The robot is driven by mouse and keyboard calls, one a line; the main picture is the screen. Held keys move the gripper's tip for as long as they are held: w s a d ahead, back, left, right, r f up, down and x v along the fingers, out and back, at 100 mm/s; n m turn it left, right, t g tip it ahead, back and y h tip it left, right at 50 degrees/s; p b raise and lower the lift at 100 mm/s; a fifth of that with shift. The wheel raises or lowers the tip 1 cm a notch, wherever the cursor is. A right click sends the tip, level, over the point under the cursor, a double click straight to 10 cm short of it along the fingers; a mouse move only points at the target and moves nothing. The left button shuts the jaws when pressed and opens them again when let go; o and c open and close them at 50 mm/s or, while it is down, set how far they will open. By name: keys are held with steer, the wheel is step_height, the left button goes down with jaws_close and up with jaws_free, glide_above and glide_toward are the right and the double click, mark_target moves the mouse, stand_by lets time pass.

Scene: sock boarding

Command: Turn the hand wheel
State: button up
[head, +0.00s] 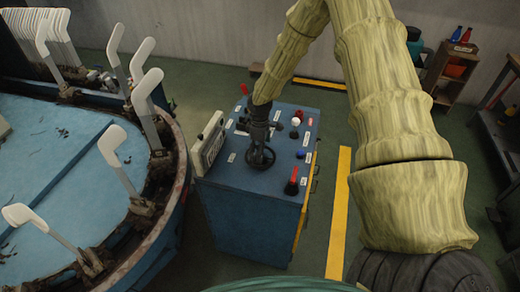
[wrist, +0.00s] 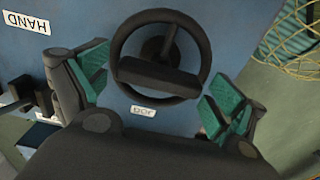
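The hand wheel (head: 261,158) is a dark ring on the top of a blue control cabinet (head: 245,212). In the wrist view the wheel (wrist: 158,75) is at the upper middle, with a thick dark bar across it. My gripper (head: 261,137) is just above the wheel in the head view, pointing down. In the wrist view my gripper (wrist: 160,88) has its green-padded fingers spread wide, one toward each side of the wheel's lower part. It is open and empty, and no clear contact with the rim shows. The arm partly hides the cabinet top.
A round blue machine (head: 60,150) with upright white sock boards stands at left. Yellow floor stripe (head: 339,215) lies right.

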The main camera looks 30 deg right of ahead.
steer(key=c, duration=0.6)
steer(key=shift+m, duration=0.4)
steer(key=m+b, duration=0.2)
steer(key=m, duration=0.3)
steer(key=shift+m, duration=0.3)
steer(key=m+b, duration=0.1)
steer(key=m, duration=0.4)
steer(key=shift+m, duration=0.4)
steer(key=o, duration=1)
steer(key=shift+c, duration=0.2)
